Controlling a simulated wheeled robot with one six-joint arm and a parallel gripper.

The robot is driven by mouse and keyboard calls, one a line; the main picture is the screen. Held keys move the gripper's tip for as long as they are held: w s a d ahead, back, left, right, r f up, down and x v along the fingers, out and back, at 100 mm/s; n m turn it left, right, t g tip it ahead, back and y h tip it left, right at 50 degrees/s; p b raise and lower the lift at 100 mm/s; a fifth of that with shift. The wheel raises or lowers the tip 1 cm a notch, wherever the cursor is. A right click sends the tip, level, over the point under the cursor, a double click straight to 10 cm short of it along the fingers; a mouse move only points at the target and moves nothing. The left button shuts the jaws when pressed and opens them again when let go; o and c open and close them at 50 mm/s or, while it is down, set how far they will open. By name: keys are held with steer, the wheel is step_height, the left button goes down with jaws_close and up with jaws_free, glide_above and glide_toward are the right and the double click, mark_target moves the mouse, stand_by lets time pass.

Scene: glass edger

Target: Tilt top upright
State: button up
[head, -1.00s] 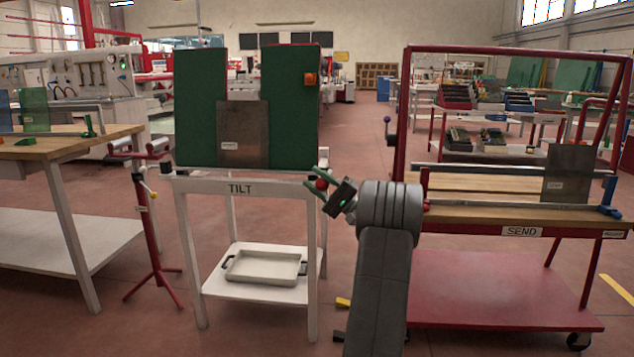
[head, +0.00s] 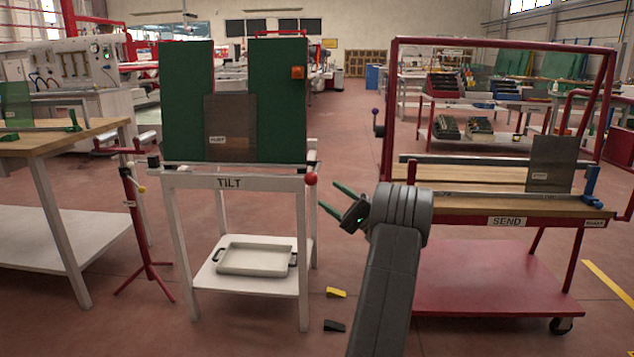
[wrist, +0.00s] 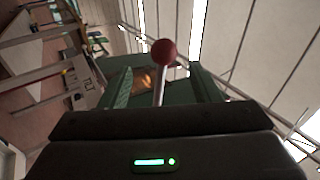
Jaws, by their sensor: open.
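The tilt top (head: 187,105) is a green, U-shaped panel standing upright on the white table marked TILT (head: 235,182). A grey glass sheet (head: 230,128) stands against its middle. A red ball knob (head: 311,179) sits at the table's right front corner, and the knob on its pale rod also shows in the wrist view (wrist: 163,52). My gripper (head: 328,199) is open and empty, its green fingers pointing left, just right of and below the knob and apart from it. In the wrist view the knob stands beyond the gripper body, between the two fingers.
A white tray (head: 256,260) lies on the table's lower shelf. A red stand (head: 134,225) is at the left. The red SEND cart (head: 505,221) is close on the right. A yellow wedge (head: 337,292) and a black wedge (head: 334,325) lie on the floor.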

mark_target(306, 177)
steer(key=shift+v, duration=2.05)
steer(key=b+x, duration=0.2)
steer(key=x, duration=1.1)
steer(key=shift+a+r+b, duration=0.3)
steer(key=shift+b, duration=0.05)
steer(key=shift+r, duration=0.15)
